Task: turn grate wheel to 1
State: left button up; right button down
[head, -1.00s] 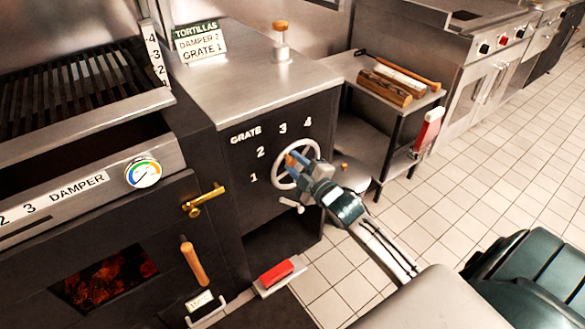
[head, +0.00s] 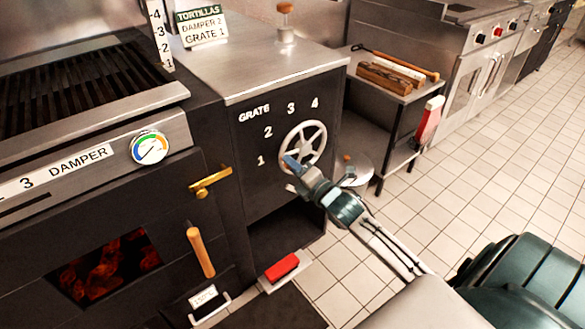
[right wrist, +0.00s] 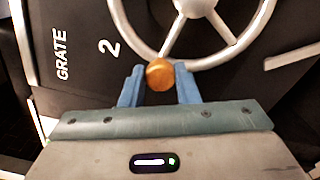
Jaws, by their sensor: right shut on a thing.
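The grate wheel (head: 322,133) is a pale spoked handwheel on the dark front panel, below and right of the numbers 1 to 4. It also shows in the right wrist view (right wrist: 229,58). My right gripper (head: 292,164) is at the wheel's lower left, near the number 1 (head: 261,160). In the right wrist view its blue fingers (right wrist: 158,86) are on either side of an orange-brown knob (right wrist: 160,74) at the wheel's rim, shut on it. I cannot make out a pointer showing the wheel's setting. My left gripper is not in view.
A card (head: 202,29) reads tortillas, damper 2, grate 1. A grill (head: 75,75) with a damper gauge (head: 150,147) and a brass handle (head: 210,182) stands left. A shelf (head: 350,86) with logs stands right. Tiled floor is open at right.

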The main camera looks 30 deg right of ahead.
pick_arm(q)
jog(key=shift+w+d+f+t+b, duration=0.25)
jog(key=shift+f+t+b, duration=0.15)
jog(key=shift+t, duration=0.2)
pick_arm(e)
jog(key=shift+f+n, duration=0.55)
jog(key=shift+n, duration=0.15)
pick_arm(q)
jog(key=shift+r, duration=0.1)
pick_arm(e)
jog(key=shift+f, duration=0.1)
jog(key=c, duration=1.1)
grip_release()
jog(key=shift+s, duration=0.15)
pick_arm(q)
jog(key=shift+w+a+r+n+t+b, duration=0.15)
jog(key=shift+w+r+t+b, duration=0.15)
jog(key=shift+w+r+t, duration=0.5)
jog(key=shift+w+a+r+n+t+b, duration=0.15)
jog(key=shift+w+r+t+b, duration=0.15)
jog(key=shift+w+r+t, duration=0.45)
pick_arm(e)
jog(key=s, duration=1)
jog(key=shift+s+d, duration=0.25)
jog(key=shift+d, duration=0.15)
